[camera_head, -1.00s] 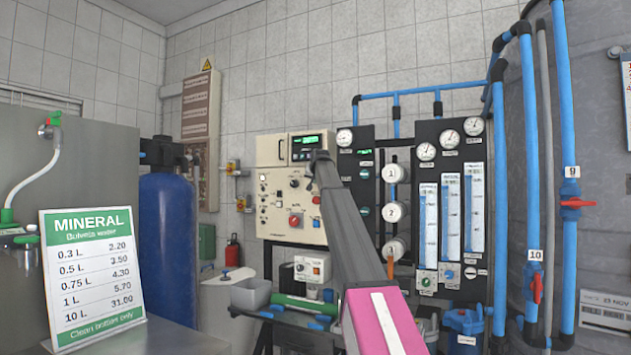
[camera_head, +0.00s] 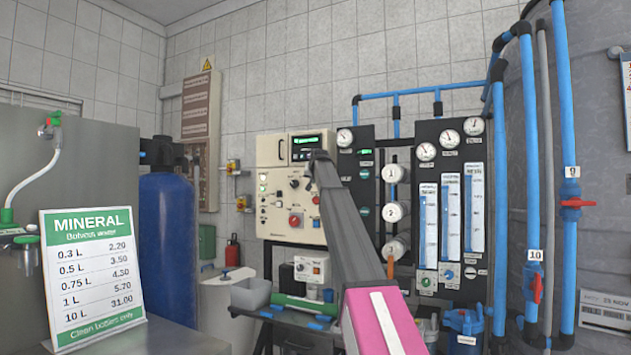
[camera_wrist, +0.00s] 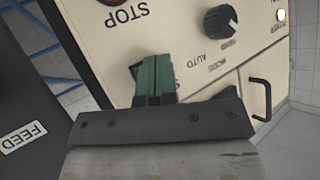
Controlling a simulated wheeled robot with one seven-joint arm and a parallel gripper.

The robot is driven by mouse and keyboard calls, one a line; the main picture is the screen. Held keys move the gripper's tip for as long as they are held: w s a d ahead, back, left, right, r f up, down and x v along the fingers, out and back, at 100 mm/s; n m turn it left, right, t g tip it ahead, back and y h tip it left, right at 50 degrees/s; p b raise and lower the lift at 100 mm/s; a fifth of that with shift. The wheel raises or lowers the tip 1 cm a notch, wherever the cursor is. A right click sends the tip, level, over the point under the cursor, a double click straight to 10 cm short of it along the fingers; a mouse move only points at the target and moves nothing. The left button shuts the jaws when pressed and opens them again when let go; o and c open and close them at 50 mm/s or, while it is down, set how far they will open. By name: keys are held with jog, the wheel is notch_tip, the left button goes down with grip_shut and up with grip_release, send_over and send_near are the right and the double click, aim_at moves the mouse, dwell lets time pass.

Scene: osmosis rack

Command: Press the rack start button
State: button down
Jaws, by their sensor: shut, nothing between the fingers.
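The rack's cream control panel (camera_head: 278,200) stands mid-picture in the head view and fills much of the wrist view (camera_wrist: 200,65). My gripper (camera_wrist: 150,75) is shut and empty, its green fingertips together at the panel face. The start button cannot be made out; the fingers cover the panel beside a partly hidden label beginning with S. Whether the tips touch the panel or a button, I cannot tell. A red button (camera_wrist: 107,3) above the STOP label is partly in the wrist view. The black mode knob (camera_wrist: 228,21) is right of the fingers. In the head view my arm hides the fingertips.
A black gauge panel (camera_head: 455,215) with dials and flow tubes is right of the control panel. Blue pipes (camera_head: 567,110) stand farther right. A blue tank (camera_head: 167,230) and a price sign (camera_head: 92,275) are at left. The panel's handle (camera_wrist: 262,97) sticks out near the fingers.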

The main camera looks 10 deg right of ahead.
jog(key=shift+s+a, duration=0.15)
jog(key=shift+s, duration=0.1)
jog(key=s+a, duration=0.1)
jog(key=s, duration=0.1)
jog(key=s+a, duration=0.2)
dwell(0.7)
dwell(0.5)
jog(key=s+f+g, duration=0.2)
jog(key=s+f, duration=0.4)
jog(key=f, duration=1)
jog(key=s+f+n+g, duration=0.15)
jog(key=s+f, duration=0.35)
jog(key=f, duration=1.1)
jog(key=s+f+g, duration=0.2)
jog(key=s+f, duration=0.4)
jog(key=f, duration=1)
jog(key=s+f+g, duration=0.3)
jog(key=s+f, duration=1.2)
jog(key=s, duration=0.4)
jog(key=s+f+g, duration=0.4)
jog(key=s+f, duration=1.2)
jog(key=s, duration=0.3)
jog(key=shift+d+n, duration=0.45)
